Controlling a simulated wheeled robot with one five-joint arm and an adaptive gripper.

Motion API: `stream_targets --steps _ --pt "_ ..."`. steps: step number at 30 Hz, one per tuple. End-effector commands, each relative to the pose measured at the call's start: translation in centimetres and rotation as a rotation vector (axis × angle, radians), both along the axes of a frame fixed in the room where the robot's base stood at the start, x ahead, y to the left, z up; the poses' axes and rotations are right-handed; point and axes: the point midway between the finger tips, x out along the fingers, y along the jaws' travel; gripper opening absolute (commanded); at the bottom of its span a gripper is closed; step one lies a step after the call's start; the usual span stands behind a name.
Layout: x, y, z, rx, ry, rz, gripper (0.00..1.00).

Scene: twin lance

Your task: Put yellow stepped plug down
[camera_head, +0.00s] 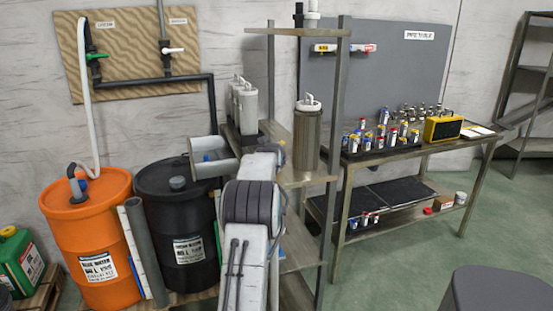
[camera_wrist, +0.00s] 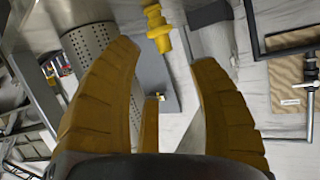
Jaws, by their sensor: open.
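The yellow stepped plug (camera_wrist: 157,28) shows at the top of the wrist view, with several widths along its length. It lies just beyond the fingertips of my gripper (camera_wrist: 165,52), roughly in line with the gap between them. My gripper's two ribbed yellow-brown fingers are spread apart, with clear space between them and the plug. What the plug rests on is not clear. I cannot make out the plug or the fingers in the head view, where my arm covers part of the shelf.
A perforated metal cylinder (camera_wrist: 93,42) is close to the left finger; a metal canister (camera_head: 307,135) stands on the shelf rack (camera_head: 331,200). Orange (camera_head: 88,240) and black (camera_head: 178,225) drums stand left. A workbench (camera_head: 400,158) with several small containers is right. Green floor (camera_head: 405,265) is open in front.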

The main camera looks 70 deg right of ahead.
Motion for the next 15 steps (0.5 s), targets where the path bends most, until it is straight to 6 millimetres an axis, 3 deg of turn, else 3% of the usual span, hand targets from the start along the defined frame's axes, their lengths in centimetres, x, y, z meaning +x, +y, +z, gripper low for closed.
stream_targets --steps 11,15 --pt "0.4 0.5 0.4 0.003 0.001 0.008 0.54" --pt "3.2 2.6 0.7 0.031 0.013 0.054 0.54"
